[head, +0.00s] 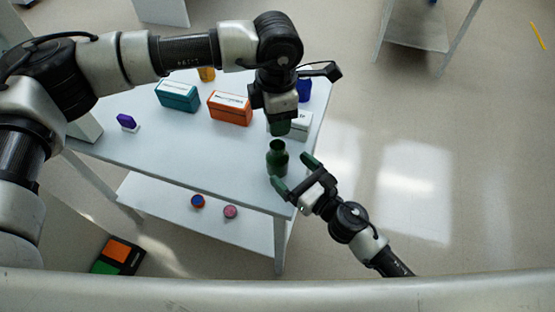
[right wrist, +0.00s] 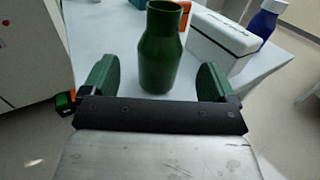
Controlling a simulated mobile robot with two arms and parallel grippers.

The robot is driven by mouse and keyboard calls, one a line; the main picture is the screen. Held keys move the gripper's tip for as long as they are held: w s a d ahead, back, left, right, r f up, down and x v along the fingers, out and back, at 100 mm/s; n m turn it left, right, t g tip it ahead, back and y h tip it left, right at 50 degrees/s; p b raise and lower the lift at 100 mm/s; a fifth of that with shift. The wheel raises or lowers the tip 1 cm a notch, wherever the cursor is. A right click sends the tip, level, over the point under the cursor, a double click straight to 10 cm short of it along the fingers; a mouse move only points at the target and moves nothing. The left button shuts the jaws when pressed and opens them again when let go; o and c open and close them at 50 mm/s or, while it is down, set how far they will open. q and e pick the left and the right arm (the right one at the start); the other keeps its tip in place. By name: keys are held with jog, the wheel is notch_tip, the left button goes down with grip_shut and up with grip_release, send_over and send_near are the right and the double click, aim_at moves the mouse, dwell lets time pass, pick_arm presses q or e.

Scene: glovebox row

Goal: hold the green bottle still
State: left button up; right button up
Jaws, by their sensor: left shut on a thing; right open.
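The green bottle (head: 277,160) stands upright near the right end of the white table, its mouth dark and seemingly open. In the right wrist view the bottle (right wrist: 161,50) shows between the two green fingers, its top reaching the picture's upper edge. My right gripper (head: 294,173) is open, with a finger to each side and the bottle just ahead, apart from both. My left gripper (head: 279,127) points down just above the bottle's mouth. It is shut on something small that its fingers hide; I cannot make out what.
A white box (head: 300,125) stands close behind the bottle, with a blue bottle (head: 304,90) beyond. An orange box (head: 230,108), a teal box (head: 177,96) and a purple item (head: 126,121) stand further left. The lower shelf (head: 165,197) holds two small round things.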

aim_at(277, 141)
jog(key=x, duration=0.5)
jog(key=shift+w+a, duration=0.3)
jog(key=c, duration=1.4)
pick_arm(q)
jog(key=shift+f, duration=2.5)
jog(key=shift+f, duration=0.85)
jog(key=shift+f, duration=0.5)
